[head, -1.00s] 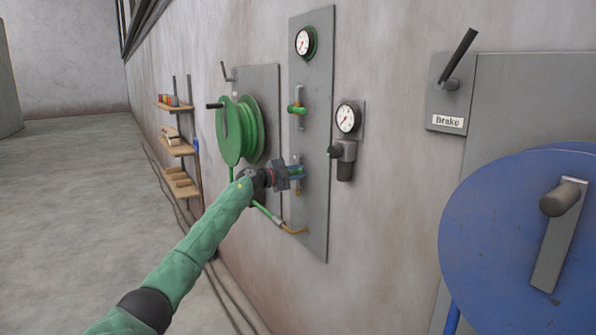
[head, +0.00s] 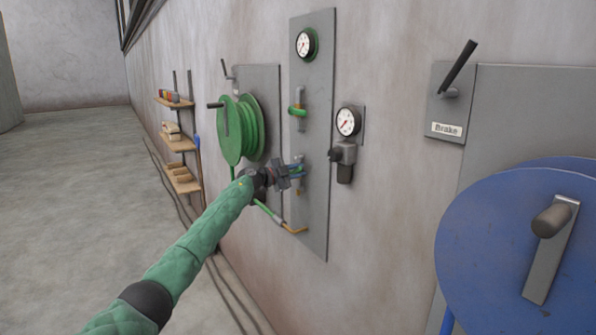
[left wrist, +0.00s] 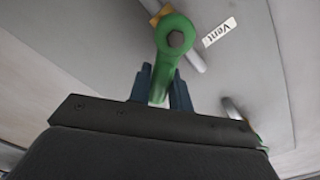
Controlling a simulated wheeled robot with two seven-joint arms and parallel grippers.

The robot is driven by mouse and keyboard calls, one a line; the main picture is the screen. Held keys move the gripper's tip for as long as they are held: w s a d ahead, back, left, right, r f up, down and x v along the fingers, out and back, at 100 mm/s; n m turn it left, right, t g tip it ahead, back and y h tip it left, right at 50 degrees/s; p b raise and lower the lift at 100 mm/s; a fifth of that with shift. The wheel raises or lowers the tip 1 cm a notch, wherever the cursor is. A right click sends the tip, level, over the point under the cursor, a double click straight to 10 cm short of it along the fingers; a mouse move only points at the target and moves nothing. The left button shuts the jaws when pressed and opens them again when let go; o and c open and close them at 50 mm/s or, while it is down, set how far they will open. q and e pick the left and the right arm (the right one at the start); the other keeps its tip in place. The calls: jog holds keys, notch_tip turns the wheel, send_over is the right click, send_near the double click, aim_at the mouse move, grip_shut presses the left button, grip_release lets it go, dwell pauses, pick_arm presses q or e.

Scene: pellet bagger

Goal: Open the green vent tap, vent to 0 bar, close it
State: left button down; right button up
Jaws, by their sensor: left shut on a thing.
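The green vent tap (left wrist: 176,38) shows in the left wrist view beside a white "Vent" label (left wrist: 219,32). Its green lever reaches down between the blue fingers of my left gripper (left wrist: 161,90), which are shut on it. In the head view my left gripper (head: 296,170) is at the lower part of the tall grey panel (head: 315,205) and hides most of the tap. A round gauge with a green rim (head: 305,43) is at the panel top; its reading is too small to tell. My right gripper is not in view.
A second green-handled tap (head: 297,110) sits higher on the panel. A gauge (head: 348,121) with a dark-knobbed regulator (head: 343,153) is to the right. A green hose reel (head: 236,130) is left, a large blue reel (head: 480,235) right. The floor at left is clear.

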pick_arm(q)
jog(key=shift+f, duration=0.1)
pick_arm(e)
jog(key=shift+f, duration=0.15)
pick_arm(q)
jog(key=c, duration=1.3)
grip_release()
jog(key=shift+s+a, duration=0.1)
jog(key=shift+a, duration=0.15)
jog(key=shift+s+a, duration=0.2)
jog(key=shift+a, duration=0.1)
jog(key=b+v, duration=0.2)
jog(key=v, duration=0.4)
jog(key=shift+s+a, duration=0.2)
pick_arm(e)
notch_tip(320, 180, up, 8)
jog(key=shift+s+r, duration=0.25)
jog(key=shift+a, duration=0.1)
